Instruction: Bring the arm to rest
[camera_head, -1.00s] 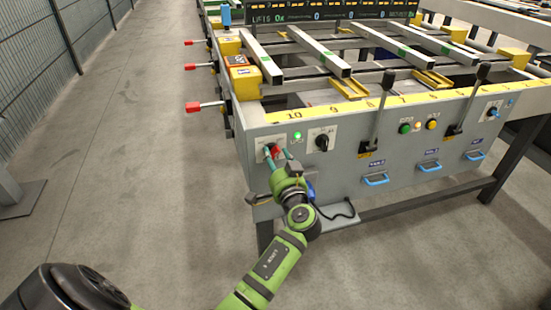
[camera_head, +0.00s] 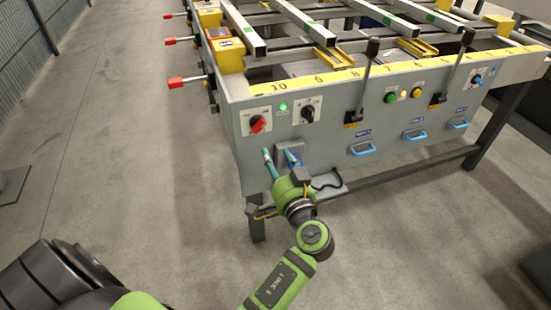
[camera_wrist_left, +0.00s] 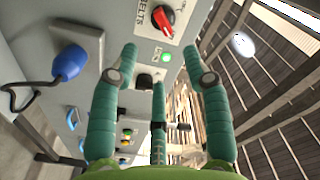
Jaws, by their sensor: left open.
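My left gripper (camera_head: 280,157) has teal fingers and is open and empty in front of the grey control panel (camera_head: 345,125). It is below and a little right of the red rotary switch (camera_head: 257,124), apart from it. In the wrist view the spread fingers (camera_wrist_left: 160,75) show, with the red switch (camera_wrist_left: 163,18) beyond them near the top. My green left arm (camera_head: 282,285) reaches in from the bottom of the head view. My right gripper is not in view.
A black selector (camera_head: 308,113) and a lit green lamp (camera_head: 283,106) sit near the switch. Black levers (camera_head: 371,50) and blue handles (camera_head: 362,148) stick out further right. Red-tipped levers (camera_head: 176,82) jut out left. A blue plug with cable (camera_wrist_left: 71,62) is close to the fingers.

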